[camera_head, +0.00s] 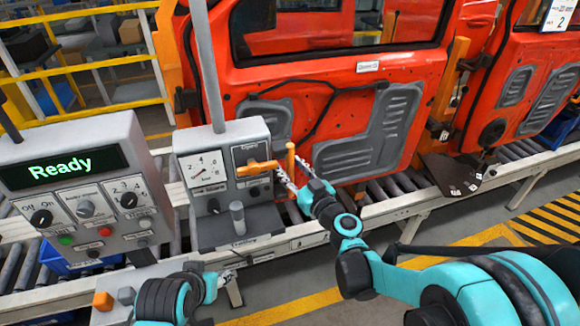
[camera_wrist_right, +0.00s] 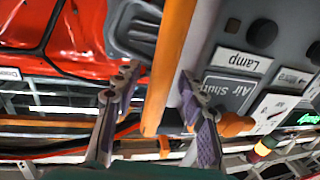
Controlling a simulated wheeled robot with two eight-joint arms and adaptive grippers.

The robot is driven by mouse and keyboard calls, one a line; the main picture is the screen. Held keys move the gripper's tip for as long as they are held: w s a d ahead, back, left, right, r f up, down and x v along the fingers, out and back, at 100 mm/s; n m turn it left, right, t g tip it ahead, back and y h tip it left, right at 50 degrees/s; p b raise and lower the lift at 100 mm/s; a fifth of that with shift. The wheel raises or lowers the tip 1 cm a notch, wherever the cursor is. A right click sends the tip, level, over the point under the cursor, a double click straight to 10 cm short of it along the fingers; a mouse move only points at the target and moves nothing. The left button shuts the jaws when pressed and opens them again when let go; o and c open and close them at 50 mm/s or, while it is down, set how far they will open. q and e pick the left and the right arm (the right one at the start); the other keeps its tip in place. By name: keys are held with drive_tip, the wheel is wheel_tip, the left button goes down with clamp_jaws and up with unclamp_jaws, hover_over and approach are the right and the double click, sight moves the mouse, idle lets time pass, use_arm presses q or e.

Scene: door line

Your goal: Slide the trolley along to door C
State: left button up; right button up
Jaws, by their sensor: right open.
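The trolley (camera_head: 233,150) is a grey console marked "Trolley" at its base, with a gauge, knobs and a short lever, standing on the rail before a red door (camera_head: 290,85). An orange handle (camera_head: 259,168) sticks out from its right side and ends in an upright orange bar (camera_head: 290,160). My right gripper (camera_head: 291,174) is at that bar. In the right wrist view the orange bar (camera_wrist_right: 172,50) passes between the open fingers of my right gripper (camera_wrist_right: 158,105). The small door label is too blurred to read surely. My left arm shows low in the head view; its finger state is unclear (camera_head: 224,278).
A "Ready" control panel (camera_head: 70,180) stands left of the trolley. A roller conveyor (camera_head: 400,195) runs right, past a dark bracket (camera_head: 455,172) and another red door (camera_head: 530,85). Yellow railings (camera_head: 85,65) stand behind. The striped floor (camera_head: 545,220) at right is clear.

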drive_tip(key=shift+w, duration=0.1)
clamp_jaws()
